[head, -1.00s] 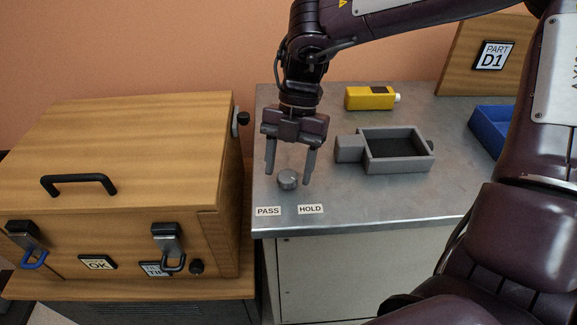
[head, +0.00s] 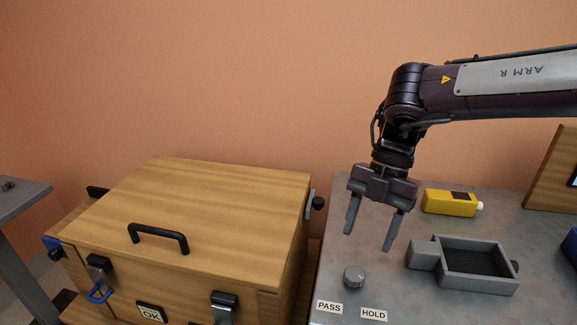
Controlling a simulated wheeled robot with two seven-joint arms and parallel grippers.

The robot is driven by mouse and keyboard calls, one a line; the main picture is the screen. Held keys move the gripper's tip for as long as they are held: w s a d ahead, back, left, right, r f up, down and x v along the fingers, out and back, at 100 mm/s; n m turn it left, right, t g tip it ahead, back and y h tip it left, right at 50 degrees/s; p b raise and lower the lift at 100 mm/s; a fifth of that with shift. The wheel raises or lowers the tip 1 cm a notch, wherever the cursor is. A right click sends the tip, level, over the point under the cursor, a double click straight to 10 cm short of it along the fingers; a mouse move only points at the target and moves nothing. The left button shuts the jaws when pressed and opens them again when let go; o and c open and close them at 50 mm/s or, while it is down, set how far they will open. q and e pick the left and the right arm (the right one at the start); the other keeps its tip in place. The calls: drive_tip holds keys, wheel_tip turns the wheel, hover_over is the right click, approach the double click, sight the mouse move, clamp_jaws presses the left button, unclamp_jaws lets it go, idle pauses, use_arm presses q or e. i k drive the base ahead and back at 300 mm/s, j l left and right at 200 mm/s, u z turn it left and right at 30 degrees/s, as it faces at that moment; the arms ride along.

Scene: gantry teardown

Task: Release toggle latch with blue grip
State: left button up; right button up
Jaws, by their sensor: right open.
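The toggle latch with the blue grip (head: 99,294) is on the front face of the wooden box (head: 215,200), near its left end. Its metal plate sits above the blue loop. A second latch (head: 224,306) is on the same face further right, its lower part cut off by the picture's bottom edge. My right gripper (head: 371,240) is open and empty, pointing down above the metal table, behind a grey knob and well to the right of the blue-grip latch. My left gripper is not in view.
A black handle (head: 158,238) stands on the box lid. On the metal table are the grey knob (head: 354,276), PASS and HOLD labels, a grey tray (head: 482,287) and a yellow bottle-like object (head: 449,202). A grey stand (head: 22,200) is at far left.

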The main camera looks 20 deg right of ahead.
sight(99, 274)
drive_tip(key=k+j, duration=0.8)
